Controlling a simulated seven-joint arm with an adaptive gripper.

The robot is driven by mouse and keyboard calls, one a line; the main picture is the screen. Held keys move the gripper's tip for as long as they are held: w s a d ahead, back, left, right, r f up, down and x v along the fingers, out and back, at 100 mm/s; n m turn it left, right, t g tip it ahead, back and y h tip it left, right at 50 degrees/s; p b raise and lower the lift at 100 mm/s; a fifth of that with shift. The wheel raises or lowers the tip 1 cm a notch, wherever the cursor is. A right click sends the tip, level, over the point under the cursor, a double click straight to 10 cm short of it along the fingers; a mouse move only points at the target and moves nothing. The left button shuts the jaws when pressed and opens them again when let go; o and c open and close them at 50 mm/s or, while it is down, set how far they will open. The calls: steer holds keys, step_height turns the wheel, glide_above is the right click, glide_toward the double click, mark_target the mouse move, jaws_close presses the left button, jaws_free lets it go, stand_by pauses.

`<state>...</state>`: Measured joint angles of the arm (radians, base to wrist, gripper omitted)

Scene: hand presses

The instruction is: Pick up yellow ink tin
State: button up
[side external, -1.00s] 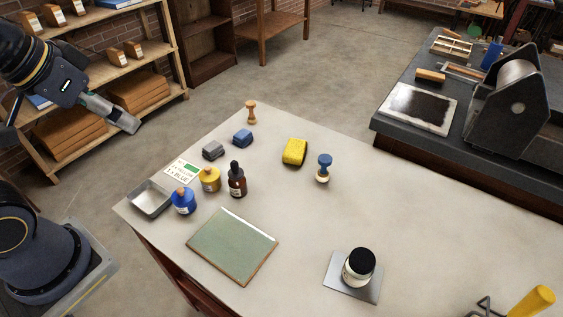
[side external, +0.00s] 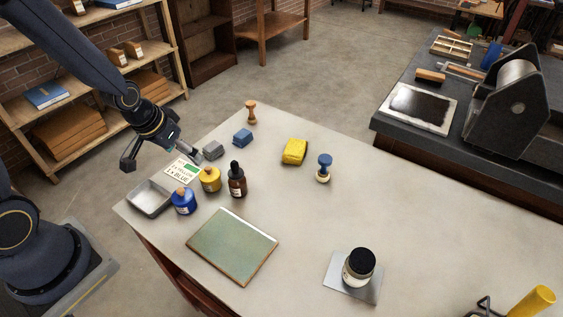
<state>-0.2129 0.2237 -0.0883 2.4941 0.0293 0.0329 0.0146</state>
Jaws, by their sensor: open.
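The yellow ink tin (side external: 210,181), with a tan knob on its lid, stands upright on the pale table between a blue tin (side external: 184,202) and a brown dropper bottle (side external: 237,181). My gripper (side external: 166,162) is open and empty, above the table's left edge, up and to the left of the yellow tin. One finger is near the label card (side external: 181,172) in the picture; I cannot tell its height above it. The gripper does not appear to touch the tin.
A metal tray (side external: 149,198) lies left of the blue tin. Grey (side external: 213,150) and blue (side external: 243,137) blocks sit behind the yellow tin. A green plate (side external: 232,246) lies in front. A yellow sponge-like block (side external: 294,152) is further right.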

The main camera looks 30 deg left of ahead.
mark_target(206, 172)
steer(key=x, duration=0.9)
steer(key=shift+w+f, duration=0.1)
steer(key=shift+f, duration=0.3)
steer(key=x, duration=0.5)
steer(key=shift+d+f, duration=0.1)
steer(key=shift+d, duration=0.1)
steer(key=c, duration=1.5)
steer(key=shift+o, duration=0.2)
